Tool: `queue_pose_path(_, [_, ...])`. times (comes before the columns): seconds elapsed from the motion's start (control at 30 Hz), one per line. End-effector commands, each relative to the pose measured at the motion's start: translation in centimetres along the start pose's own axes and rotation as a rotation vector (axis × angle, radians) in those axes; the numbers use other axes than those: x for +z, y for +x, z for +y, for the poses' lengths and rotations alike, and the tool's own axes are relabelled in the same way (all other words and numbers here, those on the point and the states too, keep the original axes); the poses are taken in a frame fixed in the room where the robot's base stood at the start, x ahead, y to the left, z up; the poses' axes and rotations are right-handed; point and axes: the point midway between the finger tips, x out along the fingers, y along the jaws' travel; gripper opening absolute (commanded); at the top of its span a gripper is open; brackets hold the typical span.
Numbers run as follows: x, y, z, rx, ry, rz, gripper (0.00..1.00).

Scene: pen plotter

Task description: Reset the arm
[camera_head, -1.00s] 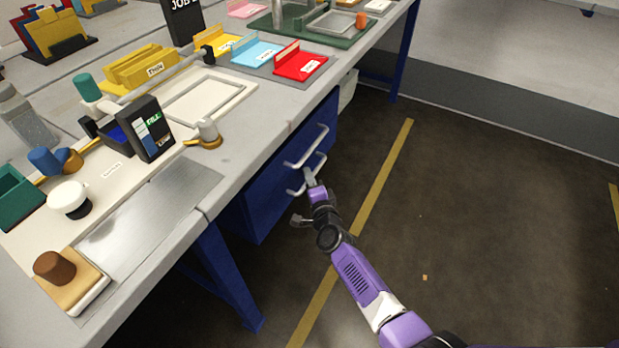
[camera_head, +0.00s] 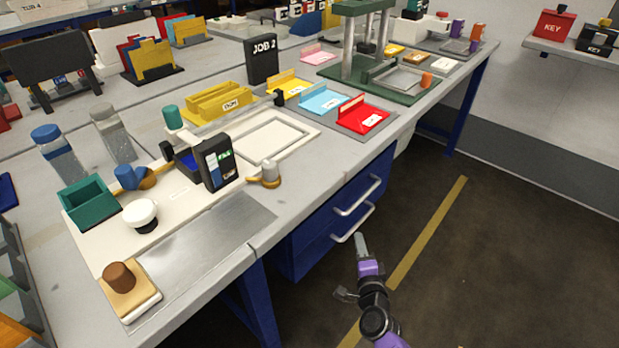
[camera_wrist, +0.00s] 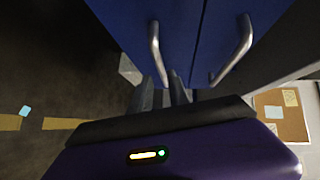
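My gripper (camera_head: 360,241) is in front of the blue drawer unit (camera_head: 312,236), close to the lower drawer handle (camera_head: 352,224). The tips look just clear of that handle. In the wrist view, the two grey fingers (camera_wrist: 162,84) stand a little apart with a gap between them, and nothing is clearly held. One silver handle (camera_wrist: 157,50) lies just beyond the fingertips and the other (camera_wrist: 236,52) is to the right. Both drawers look shut. My purple arm comes up from the bottom edge in the head view.
The grey workbench above the drawers holds a teal box (camera_head: 92,202), a black labelled device (camera_head: 218,163), a yellow holder (camera_head: 218,103) and a red tray (camera_head: 363,115). Open floor with a yellow line (camera_head: 430,230) lies to the right.

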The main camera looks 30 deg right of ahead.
Motion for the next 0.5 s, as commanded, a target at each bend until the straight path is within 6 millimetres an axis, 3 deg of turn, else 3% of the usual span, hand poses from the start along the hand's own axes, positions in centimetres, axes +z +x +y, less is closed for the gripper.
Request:
queue_pose_path(0.23, [0.1, 0.0, 0.0, 0.0, -0.041, -0.003, 0.22])
queue_pose_path(0.37, [0.2, 0.3, -3.2, -0.062, -0.161, -0.008, 0.22])
queue_pose_path(0.5, [0.4, -2.6, -6.0, -0.131, -0.355, -0.018, 0.22])
